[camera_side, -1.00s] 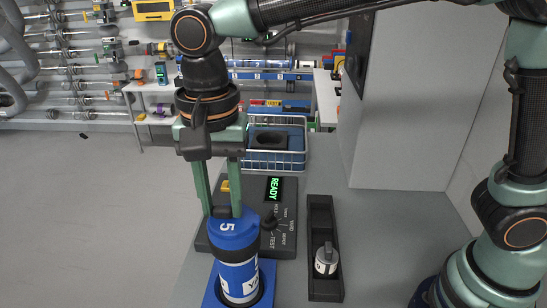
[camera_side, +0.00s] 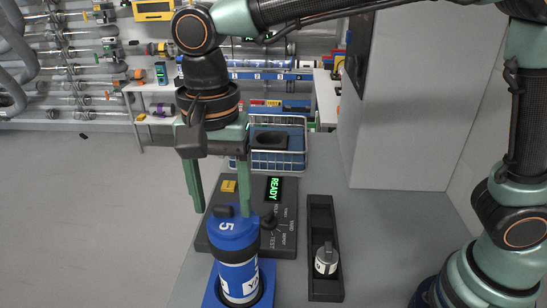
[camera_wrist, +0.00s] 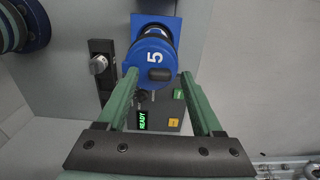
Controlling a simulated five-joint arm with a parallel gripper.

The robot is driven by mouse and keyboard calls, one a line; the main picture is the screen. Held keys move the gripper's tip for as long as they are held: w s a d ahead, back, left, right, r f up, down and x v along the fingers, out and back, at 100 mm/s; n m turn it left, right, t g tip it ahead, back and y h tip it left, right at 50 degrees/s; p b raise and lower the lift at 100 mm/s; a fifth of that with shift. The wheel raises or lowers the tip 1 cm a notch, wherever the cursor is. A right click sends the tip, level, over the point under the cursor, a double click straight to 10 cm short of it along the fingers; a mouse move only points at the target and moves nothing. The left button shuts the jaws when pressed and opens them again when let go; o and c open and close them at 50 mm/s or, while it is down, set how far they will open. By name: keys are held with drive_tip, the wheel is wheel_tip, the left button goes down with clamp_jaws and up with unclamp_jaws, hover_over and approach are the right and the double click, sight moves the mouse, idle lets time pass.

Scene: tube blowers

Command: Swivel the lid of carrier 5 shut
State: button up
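Carrier 5 (camera_side: 238,268) is a blue and white cylinder standing upright in a blue base (camera_side: 267,270). Its blue lid (camera_side: 232,234) bears a white 5 and a small dark knob; the lid also shows from above in the wrist view (camera_wrist: 150,52). I cannot tell whether the lid is fully shut. My gripper (camera_side: 221,211) points down over the lid with its green fingers wide apart. In the wrist view the fingertips (camera_wrist: 160,75) stand on either side of the knob with gaps, holding nothing.
A dark panel (camera_side: 215,236) with a green READY display (camera_side: 274,188), a yellow button (camera_side: 229,186) and a dial lies behind the carrier. A black tray (camera_side: 320,215) holding a grey-white cylinder (camera_side: 326,259) is to the right. A wire basket (camera_side: 290,160) stands farther back.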

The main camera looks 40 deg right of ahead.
sight(223, 205)
wheel_tip(223, 205, up, 12)
idle(0.6)
drive_tip(key=shift+d, duration=0.1)
drive_tip(key=s+d+f+n+t, duration=0.1)
drive_tip(key=d+f+n, duration=0.3)
drive_tip(key=d, duration=0.9)
drive_tip(key=s+d+f+n+t, duration=0.1)
drive_tip(key=d+f+n+t, duration=0.3)
drive_tip(key=d, duration=1)
wheel_tip(223, 205, down, 3)
drive_tip(key=shift+s+f+n+t, duration=0.2)
drive_tip(key=shift+s+n+t, duration=0.15)
drive_tip(key=shift+n, duration=0.25)
drive_tip(key=shift+o, duration=0.3)
drive_tip(key=shift+a, duration=0.1)
